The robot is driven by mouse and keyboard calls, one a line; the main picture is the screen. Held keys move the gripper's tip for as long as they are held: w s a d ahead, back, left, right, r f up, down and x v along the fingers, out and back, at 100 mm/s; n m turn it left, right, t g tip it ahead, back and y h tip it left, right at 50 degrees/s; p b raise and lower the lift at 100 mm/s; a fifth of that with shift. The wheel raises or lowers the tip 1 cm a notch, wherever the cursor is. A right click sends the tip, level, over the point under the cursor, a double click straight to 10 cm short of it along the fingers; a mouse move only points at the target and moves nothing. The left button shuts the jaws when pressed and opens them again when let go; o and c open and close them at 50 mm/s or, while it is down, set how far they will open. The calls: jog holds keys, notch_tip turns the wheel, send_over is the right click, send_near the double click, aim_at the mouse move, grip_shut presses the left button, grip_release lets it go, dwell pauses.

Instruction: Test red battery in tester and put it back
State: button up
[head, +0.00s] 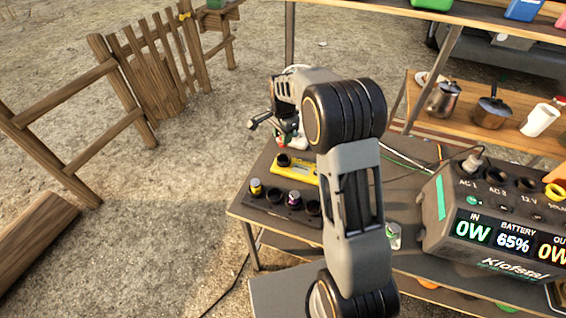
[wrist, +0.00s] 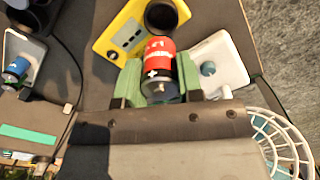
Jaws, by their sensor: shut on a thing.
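The red battery (wrist: 160,52) is between the green fingers of my gripper (wrist: 159,78), which is shut on it, in the wrist view. The yellow tester (wrist: 121,33) lies just beyond the battery, with its round black socket (wrist: 160,16) near the battery's far end. The battery appears apart from the socket, but the gap in height is hard to judge. In the head view the tester (head: 299,170) lies on the dark table, below my gripper. A black battery holder (head: 271,204) in front of it holds a yellow-topped battery (head: 256,187) and a purple battery (head: 294,199).
A white piece with a grey-blue knob (wrist: 221,63) lies right of the battery, and a white wire-guarded item (wrist: 283,140) is at lower right. A large power station (head: 492,215) fills the table's right side. A shelf with metal pots (head: 490,112) stands behind.

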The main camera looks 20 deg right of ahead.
jog(key=shift+w+f+b, duration=0.2)
jog(key=shift+f+b, duration=1.4)
jog(key=shift+f, duration=1.45)
jog(key=shift+d+r, duration=0.1)
jog(key=shift+d, duration=0.05)
jog(key=shift+f, duration=0.25)
jog(key=shift+f+b, duration=0.75)
jog(key=shift+f, duration=0.6)
jog(key=o, duration=1.1)
jog(key=shift+c, duration=0.2)
jog(key=shift+r, duration=0.1)
